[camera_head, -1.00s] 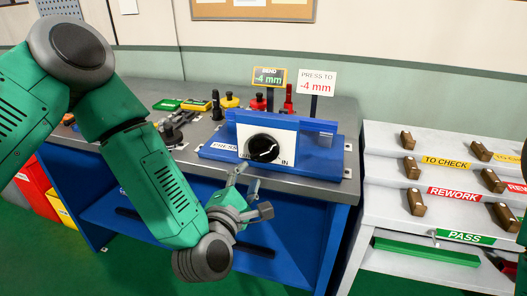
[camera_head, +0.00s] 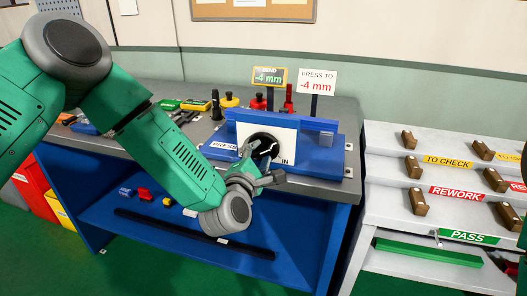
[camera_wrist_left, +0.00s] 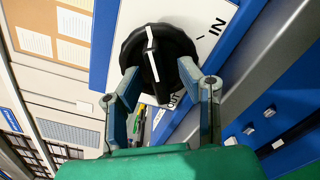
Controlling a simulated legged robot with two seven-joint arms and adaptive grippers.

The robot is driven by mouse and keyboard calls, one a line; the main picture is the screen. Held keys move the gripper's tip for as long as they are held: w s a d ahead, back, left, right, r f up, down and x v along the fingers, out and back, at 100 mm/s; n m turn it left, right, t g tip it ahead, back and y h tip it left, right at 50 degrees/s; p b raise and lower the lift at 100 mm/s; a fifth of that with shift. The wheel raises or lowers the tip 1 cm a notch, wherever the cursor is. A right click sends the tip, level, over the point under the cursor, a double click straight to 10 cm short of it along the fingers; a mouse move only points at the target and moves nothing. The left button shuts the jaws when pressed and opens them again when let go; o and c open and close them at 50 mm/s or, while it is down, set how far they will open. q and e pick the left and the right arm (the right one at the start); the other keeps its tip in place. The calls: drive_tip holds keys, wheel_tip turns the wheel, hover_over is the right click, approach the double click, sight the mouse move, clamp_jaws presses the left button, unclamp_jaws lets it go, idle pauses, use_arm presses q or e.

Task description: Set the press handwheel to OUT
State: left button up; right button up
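The black round press handwheel (camera_head: 268,146) is on the white front panel (camera_head: 288,137) of the blue press. In the left wrist view the handwheel (camera_wrist_left: 172,45) shows a white pointer line running along its face, nearly upright in that picture. The IN label (camera_wrist_left: 209,37) is clear; the OUT label (camera_wrist_left: 177,98) is partly hidden behind a finger. My left gripper (camera_head: 258,165) is at the handwheel's front. In the left wrist view its fingers (camera_wrist_left: 162,78) are apart, one on each side of the wheel's near edge. Contact cannot be told. My right gripper is out of view.
The grey bench top (camera_head: 210,128) holds tools at the left. A white sorting rack (camera_head: 385,150) with brown blocks stands at the right.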

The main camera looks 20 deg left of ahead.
use_arm(q)
clamp_jaws()
drive_tip(key=shift+f+n+b, duration=0.2)
drive_tip(key=shift+n+b, duration=0.55)
drive_tip(key=shift+n, duration=0.05)
drive_tip(key=n+b, duration=0.2)
drive_tip(key=n, duration=0.1)
drive_tip(key=shift+s, duration=0.1)
